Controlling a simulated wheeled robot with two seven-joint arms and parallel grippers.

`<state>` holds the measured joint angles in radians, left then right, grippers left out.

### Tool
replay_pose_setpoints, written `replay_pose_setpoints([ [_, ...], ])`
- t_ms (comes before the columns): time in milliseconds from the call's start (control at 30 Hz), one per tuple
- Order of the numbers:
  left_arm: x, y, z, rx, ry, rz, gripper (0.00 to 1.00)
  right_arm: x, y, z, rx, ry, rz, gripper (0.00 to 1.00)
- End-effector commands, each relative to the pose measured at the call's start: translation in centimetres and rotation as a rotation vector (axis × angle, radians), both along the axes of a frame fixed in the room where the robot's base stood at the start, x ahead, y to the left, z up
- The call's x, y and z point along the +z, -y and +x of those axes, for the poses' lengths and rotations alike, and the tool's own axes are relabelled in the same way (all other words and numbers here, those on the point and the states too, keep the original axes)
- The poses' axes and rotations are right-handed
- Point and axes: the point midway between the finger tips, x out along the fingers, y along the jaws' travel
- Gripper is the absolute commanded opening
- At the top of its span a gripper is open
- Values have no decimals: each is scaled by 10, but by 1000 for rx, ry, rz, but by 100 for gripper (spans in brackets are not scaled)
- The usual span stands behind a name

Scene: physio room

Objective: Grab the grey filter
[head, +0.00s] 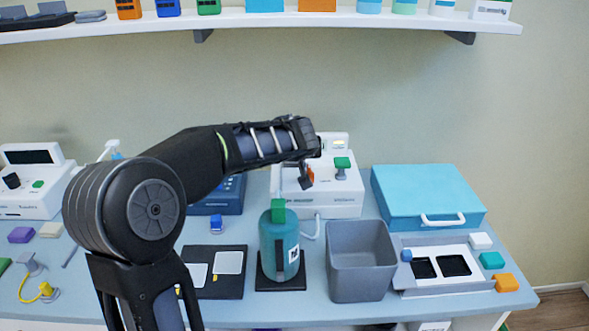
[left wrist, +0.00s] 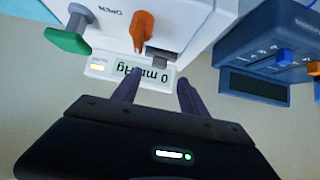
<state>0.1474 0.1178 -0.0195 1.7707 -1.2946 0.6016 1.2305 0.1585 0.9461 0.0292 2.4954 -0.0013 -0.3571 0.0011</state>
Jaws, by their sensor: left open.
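A small grey block (left wrist: 160,57), which may be the grey filter, sits at the edge of the white pressure device (left wrist: 195,25) beside an orange lever (left wrist: 143,30). My left gripper (left wrist: 157,88) is open and empty, its two dark fingers pointing at this side of the device, near the display. In the head view my left gripper (head: 305,180) is in front of the white device (head: 345,200) and hides part of it; the grey block is not clear there. My right gripper is not in view.
A green-topped knob (head: 342,164) stands on the device. A teal bottle (head: 280,245), an empty grey bin (head: 360,262) and a blue case (head: 425,195) are nearby. A blue instrument (left wrist: 265,50) stands beside the device. A shelf (head: 250,20) runs above.

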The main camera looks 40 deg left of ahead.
Motion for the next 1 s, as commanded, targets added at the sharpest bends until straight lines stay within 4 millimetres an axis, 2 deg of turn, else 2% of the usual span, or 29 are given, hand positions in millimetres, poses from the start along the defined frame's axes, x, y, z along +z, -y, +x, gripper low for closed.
replay_pose_setpoints([
  [400, -31, -20, 31, 0, -3, 1, 51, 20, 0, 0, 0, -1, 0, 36],
  [1000, -34, -21, 32, -1, -1, 0, 51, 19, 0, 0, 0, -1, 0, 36],
])
